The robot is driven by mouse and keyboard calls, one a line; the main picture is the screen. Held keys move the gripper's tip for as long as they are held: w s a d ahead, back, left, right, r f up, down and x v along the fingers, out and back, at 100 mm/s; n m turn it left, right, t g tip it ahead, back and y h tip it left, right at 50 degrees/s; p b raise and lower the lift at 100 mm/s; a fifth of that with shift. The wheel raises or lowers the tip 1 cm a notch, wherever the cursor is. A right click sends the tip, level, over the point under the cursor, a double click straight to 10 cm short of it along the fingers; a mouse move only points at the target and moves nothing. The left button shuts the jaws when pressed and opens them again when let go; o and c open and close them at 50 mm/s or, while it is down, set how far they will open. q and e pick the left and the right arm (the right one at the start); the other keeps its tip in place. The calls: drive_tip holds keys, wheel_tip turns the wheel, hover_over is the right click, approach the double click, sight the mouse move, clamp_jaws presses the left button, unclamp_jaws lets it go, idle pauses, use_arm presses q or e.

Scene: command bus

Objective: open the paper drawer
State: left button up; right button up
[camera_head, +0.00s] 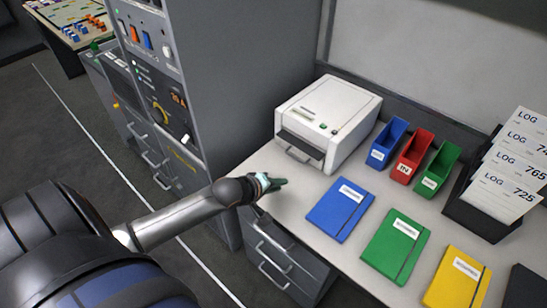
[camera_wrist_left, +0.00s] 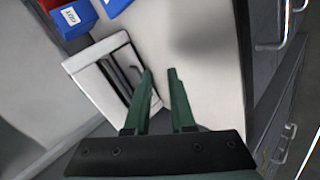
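A white printer (camera_head: 330,108) stands on the desk, its front facing lower left. Low on that front is a dark paper drawer (camera_head: 300,146) with a pale handle; it looks shut. My left gripper (camera_head: 281,182) is over the desk edge, in front of and below the printer's front, apart from the handle. In the left wrist view its two green fingers (camera_wrist_left: 160,72) are spread with nothing between them, and the printer (camera_wrist_left: 88,68) and its dark front (camera_wrist_left: 124,70) lie just beyond and left of the fingertips. My right gripper is not in view.
Blue (camera_head: 388,143), red (camera_head: 412,155) and green (camera_head: 438,168) bins stand right of the printer. Blue, green and yellow notebooks lie in front. Desk drawers (camera_head: 275,255) with handles are below the edge. A tall grey panel cabinet (camera_head: 230,80) stands left. Log sheets fill a right-hand rack.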

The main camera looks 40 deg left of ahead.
use_arm(q)
drive_tip(key=w+a+n, duration=0.1)
drive_tip(key=w+a+r+n+t, duration=0.1)
drive_tip(key=w+a, duration=0.1)
drive_tip(key=w+a+r+n, duration=0.1)
drive_tip(key=shift+w+a, duration=0.15)
drive_tip(key=shift+w, duration=0.2)
drive_tip(key=shift+w+a+n, duration=0.15)
drive_tip(key=shift+n, duration=0.25)
drive_tip(key=b+x, duration=0.5)
drive_tip(key=b, duration=0.1)
drive_tip(key=shift+b, duration=0.3)
drive_tip(key=shift+b+x, duration=0.6)
drive_tip(key=shift+x, duration=0.8)
drive_tip(key=shift+w+f, duration=0.2)
drive_tip(key=shift+w, duration=0.3)
drive_tip(key=shift+c, duration=0.2)
clamp_jaws()
